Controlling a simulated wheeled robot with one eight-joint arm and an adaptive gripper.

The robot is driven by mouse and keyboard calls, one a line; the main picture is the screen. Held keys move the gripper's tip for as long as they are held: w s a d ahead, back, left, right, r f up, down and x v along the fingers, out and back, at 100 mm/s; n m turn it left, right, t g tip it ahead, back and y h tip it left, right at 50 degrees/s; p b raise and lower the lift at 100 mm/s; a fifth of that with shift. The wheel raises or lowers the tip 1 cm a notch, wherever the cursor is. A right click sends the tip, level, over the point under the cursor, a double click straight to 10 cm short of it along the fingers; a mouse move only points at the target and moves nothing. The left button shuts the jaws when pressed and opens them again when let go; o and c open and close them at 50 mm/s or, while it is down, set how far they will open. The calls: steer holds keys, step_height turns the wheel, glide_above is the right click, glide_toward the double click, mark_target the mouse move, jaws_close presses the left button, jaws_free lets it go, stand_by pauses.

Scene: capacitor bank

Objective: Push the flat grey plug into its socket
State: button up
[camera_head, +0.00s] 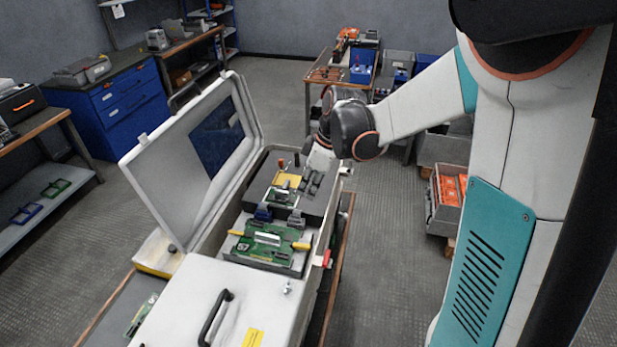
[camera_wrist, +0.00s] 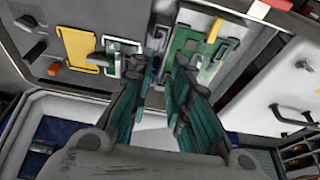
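In the head view a small grey connector (camera_head: 296,218), possibly the flat grey plug, sits beside a blue connector (camera_head: 263,212) at the near edge of a dark panel inside the open case. A green circuit board (camera_head: 265,240) lies just nearer; it also shows in the wrist view (camera_wrist: 196,48). I cannot make out the socket for certain. My gripper (camera_wrist: 163,64) shows two teal fingers in the wrist view, apart with a gap between them and nothing clearly held. The fingertips lie over the connectors between the board and the yellow plate, hiding part of them.
The case's white lid (camera_head: 185,140) stands open at the left. A yellow plate (camera_head: 288,182) and small dark parts sit on the panel. The case's front cover (camera_head: 235,290) has a black handle.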

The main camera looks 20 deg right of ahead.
mark_target(297, 212)
steer(key=b+x, duration=0.2)
steer(key=x, duration=1)
steer(key=shift+r, duration=0.1)
jaws_close()
